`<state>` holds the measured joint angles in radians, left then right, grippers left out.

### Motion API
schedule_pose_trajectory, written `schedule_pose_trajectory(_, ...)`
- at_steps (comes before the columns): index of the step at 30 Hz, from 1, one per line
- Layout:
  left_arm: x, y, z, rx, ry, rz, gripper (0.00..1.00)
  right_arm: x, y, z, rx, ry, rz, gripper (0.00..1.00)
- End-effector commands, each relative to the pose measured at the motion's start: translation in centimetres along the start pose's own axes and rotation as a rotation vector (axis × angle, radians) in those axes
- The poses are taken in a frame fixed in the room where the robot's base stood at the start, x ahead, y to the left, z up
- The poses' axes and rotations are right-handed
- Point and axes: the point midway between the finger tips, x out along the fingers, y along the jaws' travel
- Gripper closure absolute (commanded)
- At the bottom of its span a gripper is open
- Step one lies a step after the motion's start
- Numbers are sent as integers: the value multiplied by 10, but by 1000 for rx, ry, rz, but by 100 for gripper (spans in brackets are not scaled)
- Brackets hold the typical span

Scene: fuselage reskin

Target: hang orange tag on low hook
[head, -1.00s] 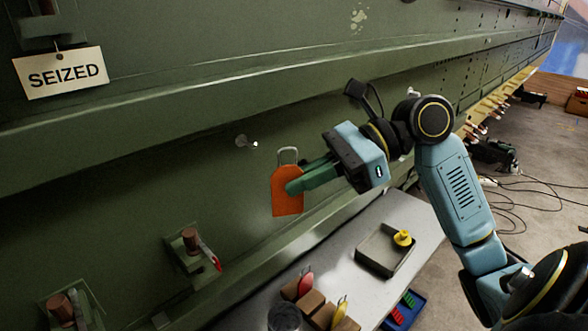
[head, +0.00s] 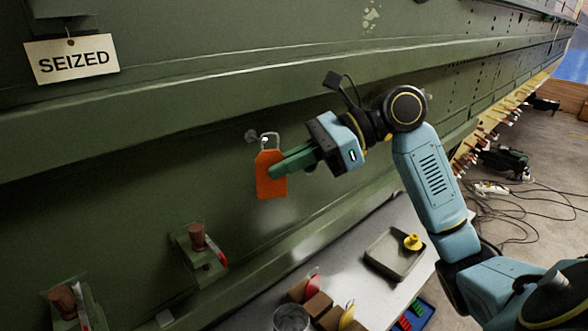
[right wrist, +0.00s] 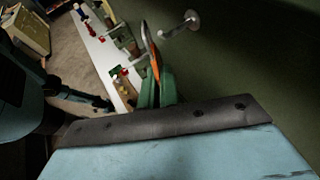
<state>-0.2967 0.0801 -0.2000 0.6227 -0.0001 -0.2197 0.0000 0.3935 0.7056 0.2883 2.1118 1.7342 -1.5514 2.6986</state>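The orange tag (head: 270,177) has a metal wire loop at its top. My right gripper (head: 280,170) is shut on the tag's body and holds it upright close to the green wall. The low hook (head: 253,136) is a small metal peg on the wall, at the upper left of the tag's loop. In the head view the loop overlaps the hook's tip; whether the tip is through the loop I cannot tell. In the right wrist view the hook (right wrist: 191,19) sticks out beside the tag (right wrist: 153,62), which shows edge-on. My left gripper is not in view.
A white SEIZED sign (head: 72,58) hangs at the upper left. Two brackets with brown knobs (head: 197,237) stick out from the wall at the lower left. Below is a bench with a grey tray (head: 392,256), a glass jar (head: 290,318) and several tags in blocks.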

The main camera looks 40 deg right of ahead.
Motion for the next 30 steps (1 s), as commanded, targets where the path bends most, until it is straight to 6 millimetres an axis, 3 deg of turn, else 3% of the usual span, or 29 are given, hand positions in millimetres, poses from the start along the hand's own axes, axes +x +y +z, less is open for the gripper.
schedule_pose_trajectory(8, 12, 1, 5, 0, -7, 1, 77, 9, -15, 1, 1, -1, 0, 100)
schedule_pose_trajectory(18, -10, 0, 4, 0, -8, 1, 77, 16, -24, -3, 2, 1, 0, 100)
schedule_pose_trajectory(30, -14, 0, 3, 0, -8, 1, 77, 19, -26, -6, 0, 1, 0, 100)
